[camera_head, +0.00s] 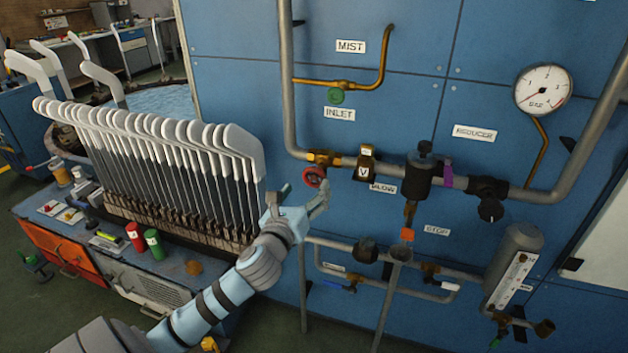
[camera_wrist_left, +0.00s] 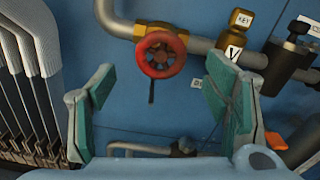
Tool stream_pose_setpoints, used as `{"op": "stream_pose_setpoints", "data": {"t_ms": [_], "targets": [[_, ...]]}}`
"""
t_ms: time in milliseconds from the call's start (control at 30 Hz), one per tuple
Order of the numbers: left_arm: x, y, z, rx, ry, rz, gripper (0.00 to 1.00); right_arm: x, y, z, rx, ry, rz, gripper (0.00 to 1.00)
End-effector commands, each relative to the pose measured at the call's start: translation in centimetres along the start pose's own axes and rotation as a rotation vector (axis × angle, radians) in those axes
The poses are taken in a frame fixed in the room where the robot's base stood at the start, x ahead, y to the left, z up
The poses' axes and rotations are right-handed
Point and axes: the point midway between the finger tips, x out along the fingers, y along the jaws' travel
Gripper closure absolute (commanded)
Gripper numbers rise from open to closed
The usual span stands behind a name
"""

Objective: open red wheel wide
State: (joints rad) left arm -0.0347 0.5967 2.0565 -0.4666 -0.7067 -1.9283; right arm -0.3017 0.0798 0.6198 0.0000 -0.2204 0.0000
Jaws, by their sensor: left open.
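The red wheel (camera_head: 314,177) is a small handwheel on a brass valve (camera_head: 323,157) on the grey pipe, below the INLET label (camera_head: 339,113). In the left wrist view the red wheel (camera_wrist_left: 160,55) shows face-on, ahead of and between the jaws in width. My left gripper (camera_head: 303,196) is open and empty, just below the wheel and apart from it. Its two teal-padded fingers, seen in the left wrist view (camera_wrist_left: 160,105), are spread wide. My right gripper is in neither view.
A rack of white-topped sock boards (camera_head: 190,137) stands left of my arm. A brass block marked V (camera_head: 366,162) and a dark reducer (camera_head: 419,175) sit right of the wheel. A green wheel (camera_head: 337,96) is above. Lower pipes (camera_head: 335,262) run beneath.

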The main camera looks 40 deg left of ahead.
Motion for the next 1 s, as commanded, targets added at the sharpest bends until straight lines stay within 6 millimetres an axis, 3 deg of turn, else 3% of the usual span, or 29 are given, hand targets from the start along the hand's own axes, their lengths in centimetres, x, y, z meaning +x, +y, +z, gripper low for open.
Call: {"op": "stream_pose_setpoints", "data": {"t_ms": [100, 233, 600, 900, 1000], "targets": [[3.0, 0.0, -0.1, -0.004, -0.001, 0.002, 0.30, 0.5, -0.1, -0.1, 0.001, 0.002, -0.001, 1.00], [5.2, 0.0, -0.1, -0.004, 0.001, 0.000, 0.30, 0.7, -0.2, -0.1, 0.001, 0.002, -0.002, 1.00], [6.2, -0.1, -0.1, -0.003, 0.002, -0.002, 0.31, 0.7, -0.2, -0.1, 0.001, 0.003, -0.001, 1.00], [6.1, -0.1, -0.1, -0.003, 0.002, -0.002, 0.78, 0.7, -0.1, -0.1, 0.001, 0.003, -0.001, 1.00], [6.1, -0.1, -0.1, -0.005, 0.002, -0.002, 0.78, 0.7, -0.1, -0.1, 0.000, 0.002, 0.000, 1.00]]}}
